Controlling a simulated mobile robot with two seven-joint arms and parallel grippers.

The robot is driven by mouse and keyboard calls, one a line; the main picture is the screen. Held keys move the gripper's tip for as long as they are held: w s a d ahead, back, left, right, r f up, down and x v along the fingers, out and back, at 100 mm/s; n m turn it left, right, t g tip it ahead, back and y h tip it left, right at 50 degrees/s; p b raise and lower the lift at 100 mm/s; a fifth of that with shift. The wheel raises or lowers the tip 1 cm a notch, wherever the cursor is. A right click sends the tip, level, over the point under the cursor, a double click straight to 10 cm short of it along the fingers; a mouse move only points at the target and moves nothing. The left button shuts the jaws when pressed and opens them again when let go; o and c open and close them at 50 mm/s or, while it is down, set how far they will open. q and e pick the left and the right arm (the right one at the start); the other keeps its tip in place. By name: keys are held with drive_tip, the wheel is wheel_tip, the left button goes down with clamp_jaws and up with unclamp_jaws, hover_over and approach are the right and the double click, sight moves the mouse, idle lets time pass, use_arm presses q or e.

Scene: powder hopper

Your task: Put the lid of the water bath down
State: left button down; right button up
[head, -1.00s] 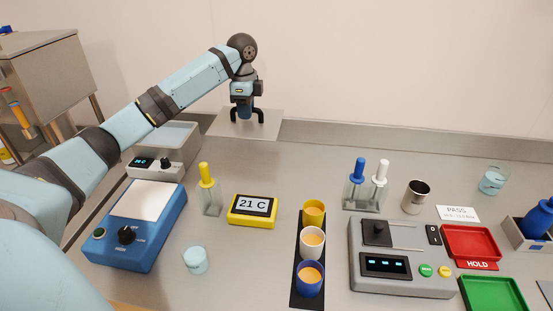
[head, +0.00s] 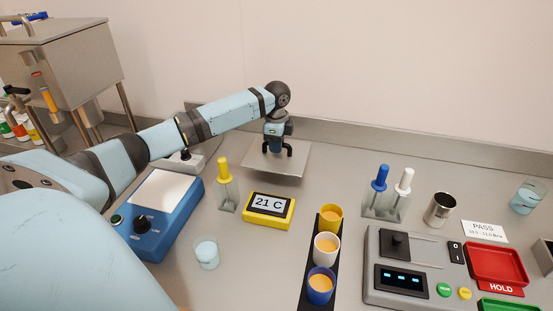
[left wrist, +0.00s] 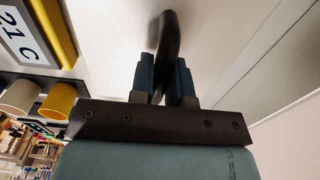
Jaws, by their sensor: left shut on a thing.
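The lid is a flat grey metal plate (head: 293,163) at the back of the bench, behind the yellow 21 C display. My left gripper (head: 277,146) points down and is shut on the lid's dark handle, which also shows between the fingers (left wrist: 166,80) in the left wrist view. The lid looks level and low, at or just above the bench top; I cannot tell if it touches. The water bath (head: 197,160) is at the left, mostly hidden behind my left arm. My right gripper is not in view.
The back wall's ledge (head: 400,147) runs behind. Bench between lid and blue-capped bottle is clear.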

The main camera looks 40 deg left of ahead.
sight(276, 158)
use_arm(q)
drive_tip(key=shift+f, duration=2.8)
drive_tip(key=shift+f, duration=0.1)
drive_tip(key=c, duration=1.1)
unclamp_jaws()
wheel_tip(276, 158, up, 12)
drive_tip(key=shift+f, duration=0.1)
drive_tip(key=shift+r, duration=0.25)
